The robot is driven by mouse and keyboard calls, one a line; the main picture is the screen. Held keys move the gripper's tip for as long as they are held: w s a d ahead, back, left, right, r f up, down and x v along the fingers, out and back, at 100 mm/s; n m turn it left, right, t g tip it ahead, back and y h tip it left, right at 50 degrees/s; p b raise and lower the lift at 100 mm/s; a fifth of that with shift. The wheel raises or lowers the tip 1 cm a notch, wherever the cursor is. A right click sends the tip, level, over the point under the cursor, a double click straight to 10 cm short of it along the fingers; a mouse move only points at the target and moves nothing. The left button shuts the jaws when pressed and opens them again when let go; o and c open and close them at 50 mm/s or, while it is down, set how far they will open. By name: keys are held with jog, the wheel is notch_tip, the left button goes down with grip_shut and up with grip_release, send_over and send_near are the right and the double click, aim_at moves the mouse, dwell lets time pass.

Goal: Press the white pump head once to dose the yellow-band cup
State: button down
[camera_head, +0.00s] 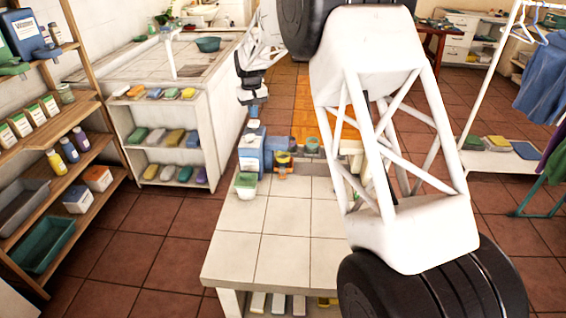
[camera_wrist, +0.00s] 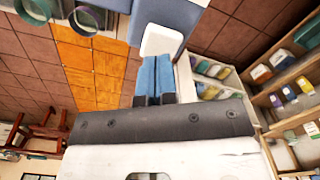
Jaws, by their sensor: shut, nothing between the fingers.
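My gripper (camera_head: 254,108) is shut, with blue fingertips pointing down above the blue dispenser (camera_head: 251,157) at the far left part of the tiled table. In the wrist view the closed fingers (camera_wrist: 155,78) point at a white block that looks like the pump head (camera_wrist: 162,40), beside the blue body (camera_wrist: 168,13). I cannot tell whether they touch it. The yellow-band cup (camera_head: 283,158) stands right of the dispenser. Two round cup rims show at the wrist view's upper left; their bands are unclear.
A teal-rimmed cup (camera_head: 312,145) stands right of the yellow-band cup. A green-and-white tub (camera_head: 246,184) stands in front of the dispenser. The front of the tiled table (camera_head: 270,245) is clear. A wooden shelf (camera_head: 85,105) stands at the left.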

jog(key=shift+r, duration=3)
jog(key=shift+d, duration=0.1)
jog(key=s+d+r+m, duration=0.1)
jog(key=s+d+r, duration=0.3)
jog(key=s+d, duration=0.45)
jog(key=s+d+r+m+t, duration=0.1)
jog(key=s+d+r, duration=0.4)
jog(key=s+d, duration=0.35)
jog(key=s+d+r+m, duration=0.1)
jog(key=s+d+r, duration=0.3)
jog(key=s+d, duration=0.45)
jog(key=s+d+f+m, duration=0.1)
jog(key=s+d, duration=0.3)
jog(key=s, duration=0.7)
jog(key=s+d+f+m+t, duration=0.1)
jog(key=s+d+f, duration=0.3)
jog(key=s, duration=0.8)
jog(key=s+d+f+m, duration=0.1)
jog(key=s+d+f, duration=0.2)
jog(key=s, duration=0.8)
jog(key=shift+s+d+t, duration=0.25)
jog(key=shift+d+t, duration=0.05)
jog(key=shift+d, duration=0.3)
